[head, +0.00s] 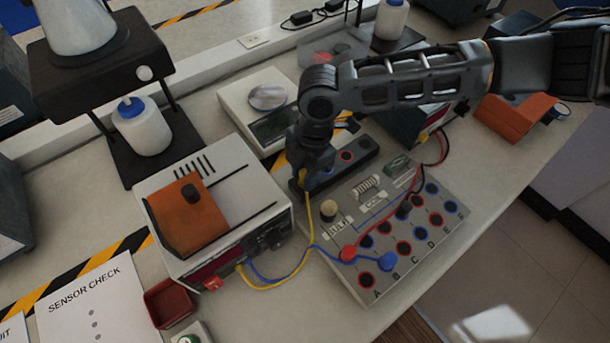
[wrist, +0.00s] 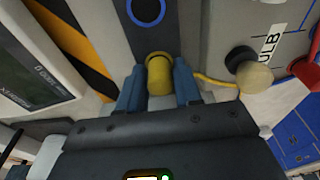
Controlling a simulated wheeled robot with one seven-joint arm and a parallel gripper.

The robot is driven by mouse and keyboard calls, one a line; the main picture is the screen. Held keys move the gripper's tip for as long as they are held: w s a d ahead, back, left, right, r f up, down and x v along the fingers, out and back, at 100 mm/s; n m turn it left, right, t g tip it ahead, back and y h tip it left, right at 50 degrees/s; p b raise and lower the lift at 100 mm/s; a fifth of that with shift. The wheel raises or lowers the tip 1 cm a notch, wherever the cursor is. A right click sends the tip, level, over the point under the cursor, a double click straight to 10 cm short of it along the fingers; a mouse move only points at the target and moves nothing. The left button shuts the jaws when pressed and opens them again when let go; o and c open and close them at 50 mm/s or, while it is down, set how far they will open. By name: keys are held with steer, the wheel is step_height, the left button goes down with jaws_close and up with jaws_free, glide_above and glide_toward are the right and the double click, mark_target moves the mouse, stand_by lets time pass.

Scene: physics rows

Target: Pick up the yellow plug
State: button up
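The yellow plug (wrist: 159,76) sits between the two blue-grey fingers of my gripper (wrist: 160,88) in the wrist view. The fingers press close against both its sides, with no clear gap. The plug is at the near end of a dark socket strip (wrist: 149,38), and its yellow lead runs off to the right. In the head view my gripper (head: 308,180) points down at the left end of that strip. The plug is mostly hidden there, and the yellow lead (head: 307,215) hangs below. I cannot see whether the plug is seated in a socket.
A grey panel (head: 345,275) with lettered sockets, red and blue plugs and a bulb stands right of my gripper. A power supply (head: 165,240) with an orange block on top is at left. A white scale (head: 240,95) is behind. Leads cross the front.

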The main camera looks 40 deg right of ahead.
mark_target(303, 173)
jaws_close()
steer(key=shift+r, duration=0.6)
step_height(303, 173, up, 3)
steer(key=shift+f+b, duration=0.15)
steer(key=shift+b, duration=0.2)
steer(key=s+d+r+b, duration=0.1)
steer(key=s+d+r, duration=0.5)
steer(key=d, duration=0.4)
steer(key=shift+r, duration=0.55)
steer(key=shift+s, duration=0.15)
